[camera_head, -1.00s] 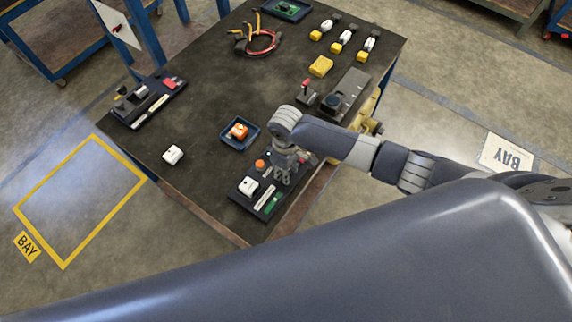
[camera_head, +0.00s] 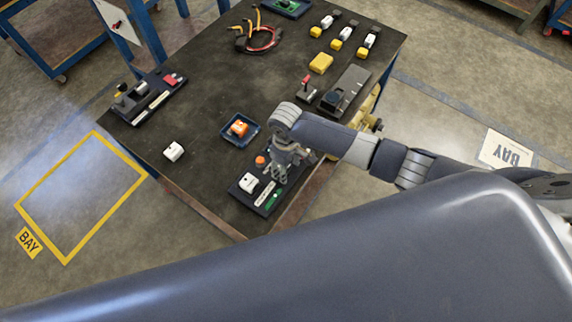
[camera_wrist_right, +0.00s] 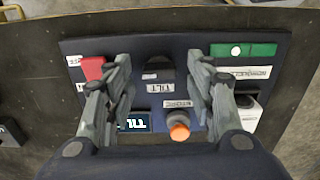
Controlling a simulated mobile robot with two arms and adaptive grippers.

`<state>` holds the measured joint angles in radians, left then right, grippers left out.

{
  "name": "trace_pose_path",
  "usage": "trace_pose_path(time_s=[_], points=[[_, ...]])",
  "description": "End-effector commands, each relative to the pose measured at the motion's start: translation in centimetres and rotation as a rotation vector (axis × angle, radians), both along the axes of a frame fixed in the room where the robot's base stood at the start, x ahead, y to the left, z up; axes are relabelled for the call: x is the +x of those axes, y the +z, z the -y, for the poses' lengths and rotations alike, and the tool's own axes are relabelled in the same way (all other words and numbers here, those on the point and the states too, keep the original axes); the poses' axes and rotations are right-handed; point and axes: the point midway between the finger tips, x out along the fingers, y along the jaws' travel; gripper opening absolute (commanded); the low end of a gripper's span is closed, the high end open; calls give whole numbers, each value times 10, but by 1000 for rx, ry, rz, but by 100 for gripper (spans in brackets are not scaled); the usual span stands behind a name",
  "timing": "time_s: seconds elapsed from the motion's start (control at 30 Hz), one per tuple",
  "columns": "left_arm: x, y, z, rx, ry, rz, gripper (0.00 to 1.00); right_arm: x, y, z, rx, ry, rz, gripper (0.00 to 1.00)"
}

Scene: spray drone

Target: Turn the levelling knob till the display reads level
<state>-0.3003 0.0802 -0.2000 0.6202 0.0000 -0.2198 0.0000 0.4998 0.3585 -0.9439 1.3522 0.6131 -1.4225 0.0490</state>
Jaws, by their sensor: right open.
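The dark panel (camera_head: 240,198) lies at the table's front corner. My right gripper (camera_head: 279,176) is over it in the head view. In the right wrist view the gripper (camera_wrist_right: 158,62) is open, with its fingers on either side of the black knob (camera_wrist_right: 158,68) above a TILT label; contact cannot be told. A small display (camera_wrist_right: 135,124) with pale cyan letters, seemingly "TIL", is partly hidden by a finger. My left gripper is not in view.
An orange button (camera_wrist_right: 179,130) sits close to the right-hand finger, and a red switch (camera_wrist_right: 93,67) is left of the fingers. A green strip (camera_wrist_right: 243,50) is at the panel's edge. A blue tray (camera_head: 226,131) with an orange part and a white block (camera_head: 173,153) are nearby.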

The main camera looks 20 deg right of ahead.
Motion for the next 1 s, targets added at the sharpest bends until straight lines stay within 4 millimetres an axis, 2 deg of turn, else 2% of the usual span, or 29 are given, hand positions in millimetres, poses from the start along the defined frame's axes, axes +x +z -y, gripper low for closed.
trace_pose_path(time_s=[0.13, 0.23, 0.5, 0.7, 0.83, 1.0], points=[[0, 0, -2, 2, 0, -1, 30, 1, 7, 0, 1, 1, 2, 50], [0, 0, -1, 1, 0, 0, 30, 1, 20, 0, 1, 1, 4, 50], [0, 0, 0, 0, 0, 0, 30, 2, 77, 0, 2, 0, 5, 50], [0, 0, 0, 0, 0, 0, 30, 1, 109, 0, 1, 0, 2, 50], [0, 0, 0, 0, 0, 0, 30, 1, 118, 0, 0, -1, 1, 50], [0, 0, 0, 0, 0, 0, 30, 0, 120, 0, 0, 0, 0, 50]])
